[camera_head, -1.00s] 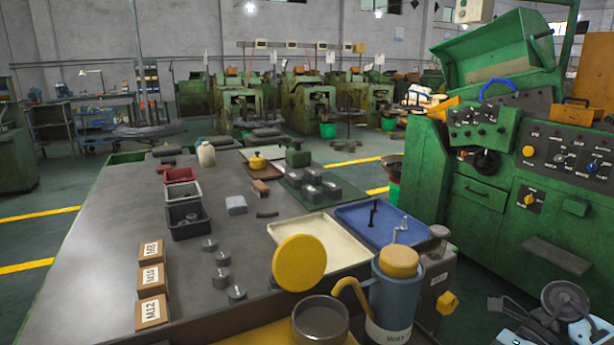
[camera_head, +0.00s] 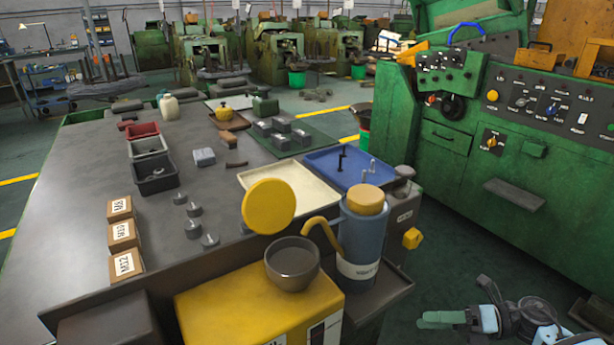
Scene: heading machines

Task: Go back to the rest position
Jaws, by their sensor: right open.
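My right gripper (camera_head: 437,320) shows at the lower right, low over the dark green floor. It points left, with a green fingertip part in front of pale blue and dark arm parts. It is open, with nothing seen between its fingers. It is apart from the workbench (camera_head: 85,205) and the green machine (camera_head: 460,190). My left gripper is not in view.
A blue jug (camera_head: 362,240), a grey cup (camera_head: 292,262) and a yellow box (camera_head: 250,305) stand at the bench's near end, left of my right gripper. A yellow knob (camera_head: 412,238) sticks out there. Floor between bench and machine is clear.

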